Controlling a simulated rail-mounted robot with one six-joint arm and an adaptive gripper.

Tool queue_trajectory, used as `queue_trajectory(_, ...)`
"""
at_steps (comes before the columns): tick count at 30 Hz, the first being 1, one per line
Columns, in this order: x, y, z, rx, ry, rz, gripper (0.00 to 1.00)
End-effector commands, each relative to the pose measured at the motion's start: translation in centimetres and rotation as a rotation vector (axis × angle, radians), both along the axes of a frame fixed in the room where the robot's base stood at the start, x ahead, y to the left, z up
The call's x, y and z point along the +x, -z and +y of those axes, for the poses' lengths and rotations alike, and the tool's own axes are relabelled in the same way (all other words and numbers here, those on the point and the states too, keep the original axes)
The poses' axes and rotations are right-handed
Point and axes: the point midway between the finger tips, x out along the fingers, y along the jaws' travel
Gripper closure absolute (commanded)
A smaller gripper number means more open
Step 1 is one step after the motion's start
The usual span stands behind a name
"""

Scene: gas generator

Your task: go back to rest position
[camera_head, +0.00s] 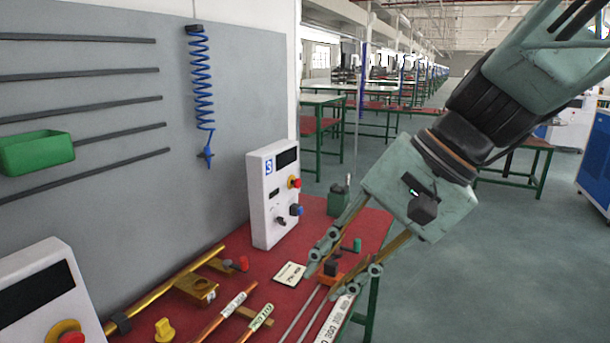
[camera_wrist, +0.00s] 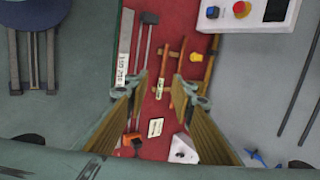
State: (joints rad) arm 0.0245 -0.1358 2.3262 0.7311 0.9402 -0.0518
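My gripper (camera_head: 338,275) is raised at the right of the head view, pointing down and left above the red work table (camera_head: 335,216). Its two fingers are spread apart with nothing between them. In the wrist view the open fingers (camera_wrist: 160,86) frame the red table top (camera_wrist: 165,30), with pipes and a label card well below them. In the head view the gripper hides part of the table's right edge and the orange item there.
A white control box (camera_head: 272,195) stands at the table's back, another (camera_head: 48,295) at lower left. Brass pipes (camera_head: 176,288), a yellow knob (camera_head: 164,330) and a card (camera_head: 290,275) lie on the table. A blue coiled hose (camera_head: 201,85) hangs from the wall. Floor is open at right.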

Motion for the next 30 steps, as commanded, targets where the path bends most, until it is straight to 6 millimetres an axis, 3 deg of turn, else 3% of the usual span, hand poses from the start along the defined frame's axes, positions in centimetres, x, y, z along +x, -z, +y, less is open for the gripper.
queue_trajectory(12, -6.4, -0.1, -4.5, -0.187, -0.108, -0.089, 0.77)
queue_trajectory(30, -13.6, -0.2, -11.9, -0.47, -0.233, -0.216, 0.77)
